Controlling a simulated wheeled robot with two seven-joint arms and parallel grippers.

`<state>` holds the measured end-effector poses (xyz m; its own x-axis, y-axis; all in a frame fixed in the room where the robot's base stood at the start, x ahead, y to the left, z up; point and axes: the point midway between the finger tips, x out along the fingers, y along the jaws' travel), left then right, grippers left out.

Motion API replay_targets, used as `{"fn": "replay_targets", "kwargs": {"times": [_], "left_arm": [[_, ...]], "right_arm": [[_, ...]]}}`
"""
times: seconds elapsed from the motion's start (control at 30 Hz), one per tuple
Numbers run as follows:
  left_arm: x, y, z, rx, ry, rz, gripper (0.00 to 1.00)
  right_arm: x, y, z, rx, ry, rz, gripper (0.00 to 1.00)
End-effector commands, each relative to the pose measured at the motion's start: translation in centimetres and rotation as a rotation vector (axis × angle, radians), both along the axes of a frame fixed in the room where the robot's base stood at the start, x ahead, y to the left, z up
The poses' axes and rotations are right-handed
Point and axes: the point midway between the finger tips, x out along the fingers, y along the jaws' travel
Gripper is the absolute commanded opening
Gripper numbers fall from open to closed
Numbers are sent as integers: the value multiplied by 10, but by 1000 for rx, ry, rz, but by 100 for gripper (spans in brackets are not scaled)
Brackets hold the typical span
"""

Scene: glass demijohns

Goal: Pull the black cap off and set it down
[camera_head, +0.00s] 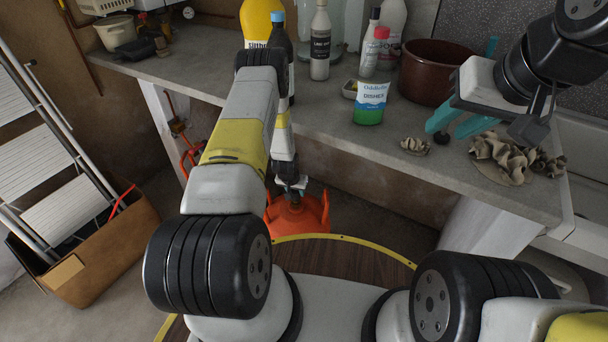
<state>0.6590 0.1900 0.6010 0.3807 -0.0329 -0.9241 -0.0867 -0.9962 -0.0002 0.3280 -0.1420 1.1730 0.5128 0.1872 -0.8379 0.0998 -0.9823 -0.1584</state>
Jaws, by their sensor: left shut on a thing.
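My left gripper (291,186) points down below the bench front, over the top of an orange gas cylinder (297,215). It is shut on a small dark piece at the cylinder's top, which looks like the black cap (294,197). The forearm and gripper hide much of it, and I cannot tell whether it is still seated.
A cardboard box (90,250) and a ladder (45,150) stand at the left.

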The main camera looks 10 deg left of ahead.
Motion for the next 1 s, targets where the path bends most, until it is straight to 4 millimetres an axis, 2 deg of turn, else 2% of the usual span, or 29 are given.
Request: {"fn": "replay_targets", "kwargs": {"times": [0.27,0.7,1.0], "left_arm": [[0,0,3,0,-1,0,0],[0,0,19,0,-1,0,0],[0,0,20,0,-1,0,0]], "right_arm": [[0,0,0,0,0,0,36],[0,0,0,0,0,0,36],[0,0,0,0,0,0,36]]}}
